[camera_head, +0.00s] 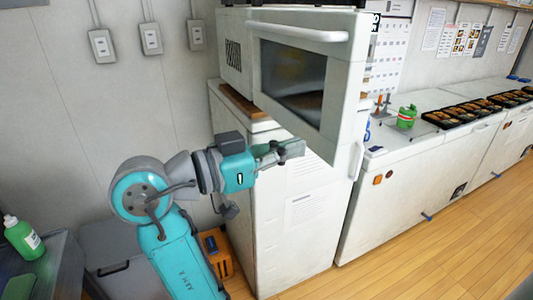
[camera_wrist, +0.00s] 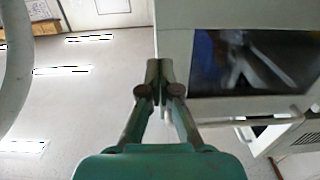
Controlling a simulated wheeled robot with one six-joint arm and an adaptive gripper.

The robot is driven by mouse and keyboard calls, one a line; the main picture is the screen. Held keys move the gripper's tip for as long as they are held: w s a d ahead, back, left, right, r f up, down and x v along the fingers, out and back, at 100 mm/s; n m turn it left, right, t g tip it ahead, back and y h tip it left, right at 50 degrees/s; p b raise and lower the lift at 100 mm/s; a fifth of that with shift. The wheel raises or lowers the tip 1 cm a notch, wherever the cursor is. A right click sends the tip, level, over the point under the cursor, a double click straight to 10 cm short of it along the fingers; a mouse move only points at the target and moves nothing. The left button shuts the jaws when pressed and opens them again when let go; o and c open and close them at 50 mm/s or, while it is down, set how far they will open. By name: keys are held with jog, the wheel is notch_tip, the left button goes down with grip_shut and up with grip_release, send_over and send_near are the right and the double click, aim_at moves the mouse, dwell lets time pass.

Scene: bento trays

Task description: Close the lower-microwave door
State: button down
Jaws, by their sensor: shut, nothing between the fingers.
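The lower microwave (camera_head: 234,55) is a white box with side vents, on top of a tall white cabinet. Its white door (camera_head: 345,85) has a dark window (camera_head: 293,78) and a bar handle (camera_head: 295,32). The door stands open, swung out from the body. My gripper (camera_head: 297,149) is shut and empty, just below the door's lower edge in the head view. In the wrist view my fingertips (camera_wrist: 158,68) are at the edge of the door (camera_wrist: 225,108), beside its reflecting window (camera_wrist: 255,62). I cannot tell whether they touch it.
The white cabinet (camera_head: 290,225) stands under the microwave. A counter (camera_head: 400,165) to the right bears a green can (camera_head: 406,117) and several food trays (camera_head: 475,108). An orange crate (camera_head: 216,255) lies beside the cabinet. Wooden floor is clear at the front right.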

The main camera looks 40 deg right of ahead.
aim_at(336, 136)
jog(key=x, duration=0.6)
jog(key=shift+s+d, duration=0.1)
jog(key=shift+d, duration=0.25)
jog(key=shift+d, duration=0.1)
